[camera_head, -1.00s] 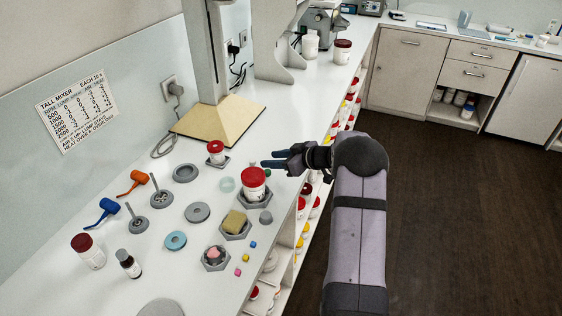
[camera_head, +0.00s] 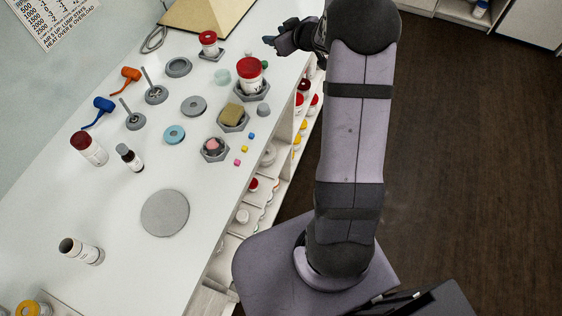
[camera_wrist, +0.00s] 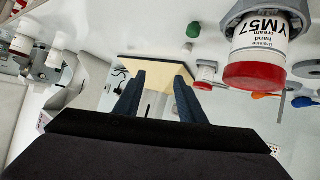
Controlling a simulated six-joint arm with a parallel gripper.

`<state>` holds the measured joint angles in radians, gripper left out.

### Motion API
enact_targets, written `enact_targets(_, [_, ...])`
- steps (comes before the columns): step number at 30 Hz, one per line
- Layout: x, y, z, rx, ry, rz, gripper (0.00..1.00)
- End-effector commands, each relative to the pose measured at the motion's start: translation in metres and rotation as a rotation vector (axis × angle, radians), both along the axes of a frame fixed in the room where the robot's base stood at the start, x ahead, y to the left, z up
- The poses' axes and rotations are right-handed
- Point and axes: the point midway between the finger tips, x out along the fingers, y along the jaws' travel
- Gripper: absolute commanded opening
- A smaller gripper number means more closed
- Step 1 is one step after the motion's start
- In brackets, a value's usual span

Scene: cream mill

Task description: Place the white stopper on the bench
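My gripper (camera_head: 272,42) is over the right edge of the white bench (camera_head: 105,215), beyond the red-lidded jar (camera_head: 250,75). In the wrist view my gripper (camera_wrist: 160,80) has its two dark blue fingers apart, with nothing seen held between them. The red-lidded jar (camera_wrist: 257,55) hangs upside down in that view, to the right of the fingers, in a grey hexagonal holder. A small green stopper-like piece (camera_wrist: 193,30) stands on the bench near the jar.
A large grey disc (camera_head: 165,213) and an open white jar (camera_head: 82,251) lie nearer. Bare bench surrounds them. Stocked shelves are below the edge.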

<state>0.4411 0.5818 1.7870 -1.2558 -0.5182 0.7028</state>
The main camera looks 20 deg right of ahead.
Motion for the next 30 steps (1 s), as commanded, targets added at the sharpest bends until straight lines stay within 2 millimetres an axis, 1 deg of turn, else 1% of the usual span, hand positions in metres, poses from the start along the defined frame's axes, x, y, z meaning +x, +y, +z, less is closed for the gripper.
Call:
enact_targets(1, [-0.010, 0.006, 0.007, -0.029, 0.027, -0.063, 0.36])
enact_targets(2, [-0.019, 0.008, 0.007, -0.044, 0.052, -0.106, 0.36])
enact_targets(5, [-0.062, 0.016, 0.000, -0.083, 0.176, -0.233, 0.36])
enact_targets(8, [-0.123, 0.035, -0.016, -0.096, 0.346, -0.322, 0.36])
enact_targets(9, [-0.152, 0.045, -0.024, -0.094, 0.422, -0.344, 0.36])
enact_targets(11, [-0.196, 0.063, -0.035, -0.086, 0.541, -0.364, 0.36])
enact_targets(12, [-0.225, 0.075, -0.042, -0.077, 0.619, -0.367, 0.36])
enact_targets(14, [-0.264, 0.093, -0.050, -0.061, 0.722, -0.363, 0.36])
enact_targets(15, [-0.286, 0.104, -0.054, -0.050, 0.782, -0.355, 0.36])
enact_targets(18, [-0.332, 0.127, -0.060, -0.019, 0.902, -0.332, 0.36])
enact_targets(21, [-0.362, 0.143, -0.063, 0.002, 0.981, -0.309, 0.36])
enact_targets(24, [-0.377, 0.151, -0.064, 0.017, 1.023, -0.297, 0.36])
enact_targets(27, [-0.382, 0.154, -0.064, 0.021, 1.036, -0.291, 0.36])
enact_targets(30, [-0.382, 0.154, -0.064, 0.021, 1.036, -0.292, 0.36])
